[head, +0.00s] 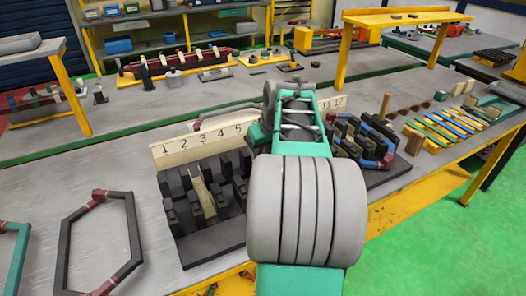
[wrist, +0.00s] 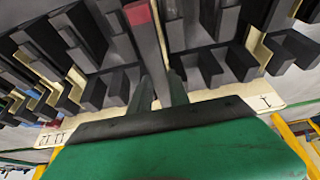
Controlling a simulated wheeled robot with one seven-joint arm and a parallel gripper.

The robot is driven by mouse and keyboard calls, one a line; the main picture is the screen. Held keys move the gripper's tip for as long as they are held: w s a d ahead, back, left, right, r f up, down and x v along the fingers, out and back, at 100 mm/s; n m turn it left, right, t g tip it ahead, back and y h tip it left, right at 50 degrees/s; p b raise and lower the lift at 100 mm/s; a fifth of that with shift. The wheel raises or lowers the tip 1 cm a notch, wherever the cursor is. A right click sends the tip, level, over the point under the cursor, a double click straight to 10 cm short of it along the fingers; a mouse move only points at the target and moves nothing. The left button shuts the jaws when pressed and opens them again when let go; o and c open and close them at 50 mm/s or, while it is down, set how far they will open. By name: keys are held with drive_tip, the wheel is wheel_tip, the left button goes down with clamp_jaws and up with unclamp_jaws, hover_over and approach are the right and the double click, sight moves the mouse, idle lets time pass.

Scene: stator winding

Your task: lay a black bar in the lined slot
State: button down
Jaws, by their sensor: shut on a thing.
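In the wrist view my gripper (wrist: 161,84) points into the slotted stator block (wrist: 110,85). Its two dark fingers are close together, shut on a dark bar (wrist: 147,42) with a red end that reaches up between the block's teeth. I cannot tell how deep the bar sits or whether it touches a slot. Cream liners show in several slots, one at the right (wrist: 262,52). In the head view my arm hides the gripper and bar. The left part of the block (head: 205,230) shows there, with a cream liner (head: 203,190) in one slot.
A numbered cream strip (head: 200,145) stands behind the block. Coils with red and blue wraps (head: 370,140) sit at its right end. A black hexagonal coil (head: 65,245) lies at the left. Coloured strips (head: 450,130) lie at the right. A yellow stand (head: 345,55) rises behind.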

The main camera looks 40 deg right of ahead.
drive_tip(key=shift+s+f+b, duration=0.15)
drive_tip(key=shift+f+b, duration=1.1)
drive_tip(key=shift+f, duration=0.45)
drive_tip(key=c, duration=1.1)
unclamp_jaws()
drive_tip(key=shift+c, duration=0.2)
drive_tip(key=shift+r+p, duration=0.65)
drive_tip(key=shift+r, duration=0.15)
wheel_tip(320, 180, up, 8)
drive_tip(key=p, duration=0.5)
drive_tip(key=shift+f+p, duration=0.25)
drive_tip(key=shift+p, duration=0.05)
